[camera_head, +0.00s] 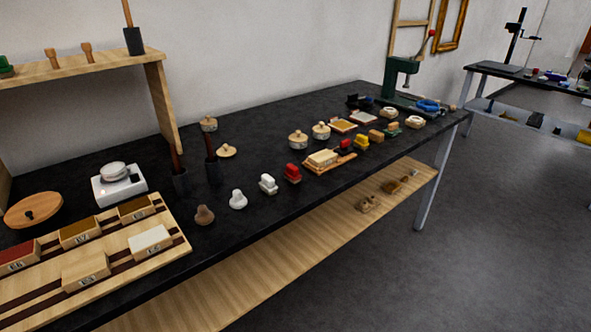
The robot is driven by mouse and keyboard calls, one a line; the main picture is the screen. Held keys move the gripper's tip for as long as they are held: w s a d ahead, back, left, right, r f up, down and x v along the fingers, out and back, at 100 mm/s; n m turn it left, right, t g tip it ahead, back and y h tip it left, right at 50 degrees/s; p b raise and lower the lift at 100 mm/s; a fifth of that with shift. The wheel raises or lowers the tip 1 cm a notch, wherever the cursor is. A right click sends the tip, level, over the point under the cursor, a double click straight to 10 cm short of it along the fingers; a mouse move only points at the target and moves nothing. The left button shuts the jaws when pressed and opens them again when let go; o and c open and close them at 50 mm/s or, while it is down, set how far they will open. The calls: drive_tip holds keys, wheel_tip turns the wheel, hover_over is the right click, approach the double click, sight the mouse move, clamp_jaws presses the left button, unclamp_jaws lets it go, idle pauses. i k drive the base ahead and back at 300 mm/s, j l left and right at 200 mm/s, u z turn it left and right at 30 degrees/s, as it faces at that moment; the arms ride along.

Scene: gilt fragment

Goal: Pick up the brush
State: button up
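I cannot tell for sure which thing is the brush. Two upright things with thin reddish-brown handles and wide black lower ends stand on the black table (262,122). The left one (180,178) is beside the shelf's leg, and the right one (212,168) is close to it. A similar thing (132,40) with a brown handle and black lower end stands on the wooden shelf (80,68), its top cut off by the picture edge. Any of these could be a brush. My gripper is not in view.
A white scale (118,190), a round wooden lid (33,208) and a striped board (25,300) with several blocks are at the left. Several small stamps, pots and blocks line the table. A green press (400,85) stands at the far end. Grey floor at right is clear.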

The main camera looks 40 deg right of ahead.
sight(267, 183)
drive_tip(key=i+j+z, duration=0.25)
drive_tip(key=j, duration=0.15)
drive_tip(key=i+j+z, duration=0.2)
drive_tip(key=j, duration=0.15)
drive_tip(key=j+z, duration=0.25)
drive_tip(key=j, duration=0.15)
drive_tip(key=i+j+z, duration=0.2)
drive_tip(key=j, duration=0.25)
drive_tip(key=k, duration=0.1)
